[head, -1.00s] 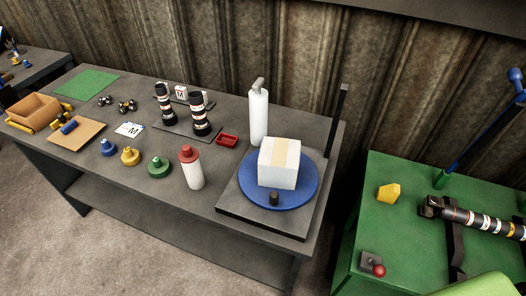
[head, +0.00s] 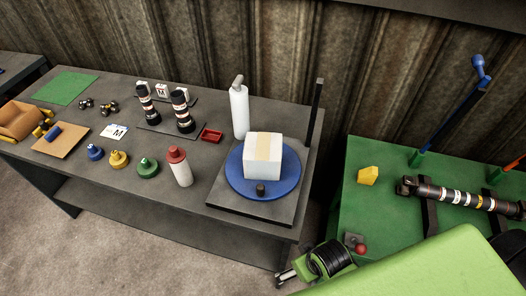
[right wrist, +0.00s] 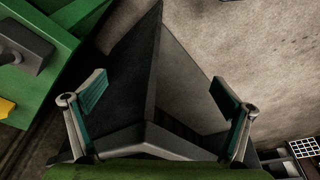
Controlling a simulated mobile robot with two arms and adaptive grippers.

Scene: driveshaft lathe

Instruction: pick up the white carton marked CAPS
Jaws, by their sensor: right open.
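A white carton (head: 263,157) with a tan tape strip stands on a blue turntable (head: 234,182) at the right end of the grey bench. I see no CAPS mark on the faces in view. My right gripper (head: 282,279) is low in the head view, in front of the bench's right end and well apart from the carton. In the right wrist view its two fingers (right wrist: 158,98) are spread with nothing between them, and the carton does not show there. My left gripper is not in view.
A white spray bottle (head: 239,111) and a dark post (head: 315,115) stand behind the turntable. A red-capped bottle (head: 181,169) is to its left. The green table (head: 360,205) at right holds a driveshaft (head: 455,196) and a red-knobbed box (head: 355,243).

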